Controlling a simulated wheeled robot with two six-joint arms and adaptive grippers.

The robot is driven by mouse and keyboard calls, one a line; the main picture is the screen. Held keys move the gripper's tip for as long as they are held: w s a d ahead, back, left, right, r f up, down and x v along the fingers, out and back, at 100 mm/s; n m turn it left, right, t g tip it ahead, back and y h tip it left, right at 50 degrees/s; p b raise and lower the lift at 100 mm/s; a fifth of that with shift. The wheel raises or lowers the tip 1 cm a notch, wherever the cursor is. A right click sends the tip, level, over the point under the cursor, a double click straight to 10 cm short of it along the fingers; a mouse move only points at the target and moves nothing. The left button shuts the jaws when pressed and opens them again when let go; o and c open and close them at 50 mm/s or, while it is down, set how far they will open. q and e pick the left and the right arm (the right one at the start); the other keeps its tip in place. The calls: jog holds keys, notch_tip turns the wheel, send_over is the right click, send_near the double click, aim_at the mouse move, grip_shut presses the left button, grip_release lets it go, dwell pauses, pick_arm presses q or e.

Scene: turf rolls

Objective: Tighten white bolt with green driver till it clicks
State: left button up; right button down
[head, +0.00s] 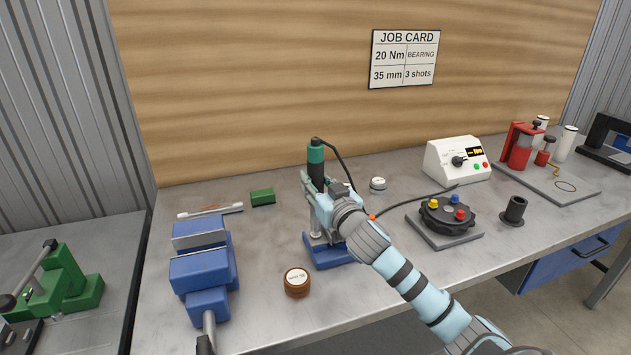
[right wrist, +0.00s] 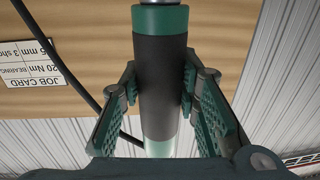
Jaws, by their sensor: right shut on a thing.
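The green driver (head: 316,153) is upright, with a teal upper part, a dark grip and a cable from its top. My right gripper (head: 318,188) is shut on its dark grip. The right wrist view shows the two fingers on either side of the driver (right wrist: 162,75). Below is a blue stand (head: 326,256); I cannot tell whether the driver still rests in it. On a dark hub (head: 437,221) at the right are a yellow bolt (head: 433,204), a blue bolt (head: 455,199) and a red bolt (head: 460,215). I cannot make out a white bolt there. My left gripper is out of view.
A white control box (head: 457,160) stands behind the hub, and a dark socket (head: 514,209) stands to its right. The driver's cable runs behind my right arm.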

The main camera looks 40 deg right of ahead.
aim_at(320, 161)
jog(key=shift+f+p, duration=0.55)
dwell(1.1)
jog(key=shift+r, duration=0.1)
notch_tip(320, 161, up, 7)
jog(key=p, duration=0.7)
jog(key=shift+r, duration=0.15)
